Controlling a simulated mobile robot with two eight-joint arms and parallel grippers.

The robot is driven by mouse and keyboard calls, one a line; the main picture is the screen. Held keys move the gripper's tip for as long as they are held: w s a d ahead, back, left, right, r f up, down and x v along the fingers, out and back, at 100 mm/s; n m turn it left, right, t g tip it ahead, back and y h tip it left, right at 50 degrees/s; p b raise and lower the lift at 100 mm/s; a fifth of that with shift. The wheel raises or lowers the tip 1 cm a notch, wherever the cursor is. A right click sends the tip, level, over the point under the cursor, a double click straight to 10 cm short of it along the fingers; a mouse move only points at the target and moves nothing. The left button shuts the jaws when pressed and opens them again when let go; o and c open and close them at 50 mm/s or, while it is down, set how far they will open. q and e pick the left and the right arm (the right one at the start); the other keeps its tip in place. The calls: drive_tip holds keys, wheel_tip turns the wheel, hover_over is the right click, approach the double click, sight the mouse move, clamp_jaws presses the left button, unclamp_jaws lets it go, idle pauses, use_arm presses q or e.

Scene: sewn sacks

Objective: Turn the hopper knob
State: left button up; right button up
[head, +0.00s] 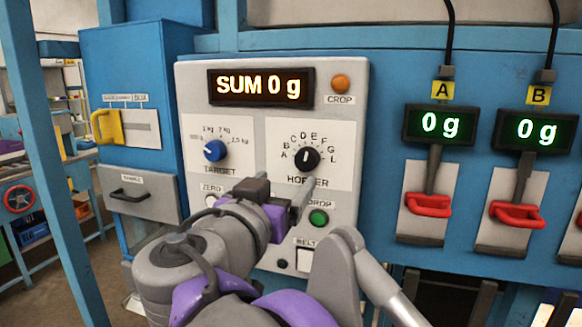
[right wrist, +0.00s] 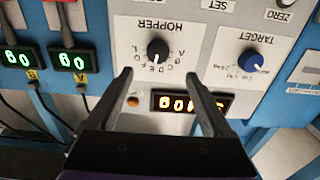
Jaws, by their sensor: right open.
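The hopper knob (head: 306,158) is a round black dial with a white pointer line on the white panel. A ring of letters surrounds it, and the pointer stands roughly upright, toward the middle letters. In the right wrist view, which is upside down, the knob (right wrist: 158,48) sits just beyond and between the fingertips. My right gripper (head: 284,190) is open and empty, in front of the panel below the knob. It also shows in the right wrist view (right wrist: 158,75), with its two dark fingers apart and no visible contact with the knob. My left gripper is not in view.
The blue target knob (head: 215,151) is left of the hopper knob. A green drop button (head: 318,218) is below and an orange crop button (head: 341,84) above. The display (head: 261,87) reads SUM 0 g. Red handles (head: 428,205) hang at right under scales A and B.

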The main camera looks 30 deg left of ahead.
sight(305, 162)
drive_tip(key=x, duration=1)
drive_tip(key=shift+w+d+p, duration=0.2)
drive_tip(key=shift+d+p, duration=0.05)
drive_tip(key=shift+p, duration=0.1)
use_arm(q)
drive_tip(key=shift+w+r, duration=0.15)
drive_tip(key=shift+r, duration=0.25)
use_arm(e)
clamp_jaws()
drive_tip(key=n+p, duration=0.1)
drive_tip(key=p, duration=0.1)
drive_tip(key=n+p, duration=0.3)
drive_tip(key=p, duration=0.1)
drive_tip(key=shift+r, duration=0.25)
drive_tip(key=shift+f+n, duration=0.2)
drive_tip(key=shift+n, duration=0.3)
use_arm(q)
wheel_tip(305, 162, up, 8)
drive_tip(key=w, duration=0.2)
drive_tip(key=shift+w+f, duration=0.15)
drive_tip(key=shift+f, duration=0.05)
